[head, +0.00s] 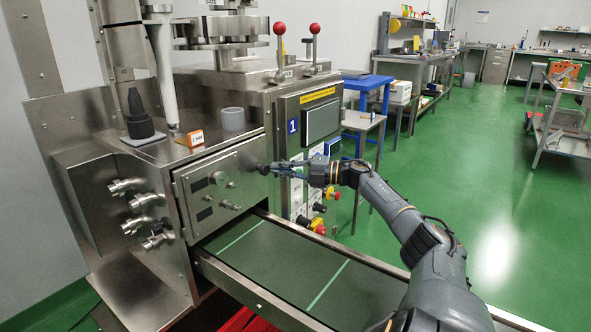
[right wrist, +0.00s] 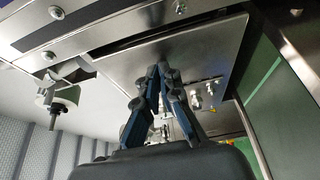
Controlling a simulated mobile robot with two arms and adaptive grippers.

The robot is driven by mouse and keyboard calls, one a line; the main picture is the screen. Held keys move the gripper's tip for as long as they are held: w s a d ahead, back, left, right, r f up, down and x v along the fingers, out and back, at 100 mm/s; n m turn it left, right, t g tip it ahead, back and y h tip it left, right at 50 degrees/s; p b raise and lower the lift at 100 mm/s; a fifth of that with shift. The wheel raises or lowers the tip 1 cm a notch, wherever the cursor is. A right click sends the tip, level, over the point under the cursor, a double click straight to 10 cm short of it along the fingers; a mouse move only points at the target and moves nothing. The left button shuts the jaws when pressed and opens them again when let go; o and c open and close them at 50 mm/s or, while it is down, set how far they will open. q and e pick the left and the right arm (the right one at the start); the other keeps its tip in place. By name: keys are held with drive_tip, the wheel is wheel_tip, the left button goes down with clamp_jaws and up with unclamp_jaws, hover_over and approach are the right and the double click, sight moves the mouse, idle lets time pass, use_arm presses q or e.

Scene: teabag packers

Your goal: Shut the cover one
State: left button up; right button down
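The metal cover (head: 222,188) is the flat panel with knobs and small dark windows on the front of the steel machine, above the green conveyor. Its plate also seems to fill the upper middle of the right wrist view (right wrist: 205,45). In the head view it looks nearly flat against the machine; I cannot tell whether it is fully flush. My right gripper (head: 262,168) is at the cover's upper right edge. In the right wrist view its fingertips (right wrist: 160,68) meet with nothing visible between them; contact with the plate is unclear. My left gripper is out of view.
The conveyor (head: 285,262) runs below the cover, empty where seen. A control panel (head: 308,150) with buttons stands right of the cover. Pipe fittings (head: 147,200) stick out left.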

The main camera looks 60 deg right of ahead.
drive_tip(key=shift+d+r, duration=0.1)
drive_tip(key=shift+r, duration=0.05)
drive_tip(key=v, duration=1.2)
drive_tip(key=shift+f, duration=0.2)
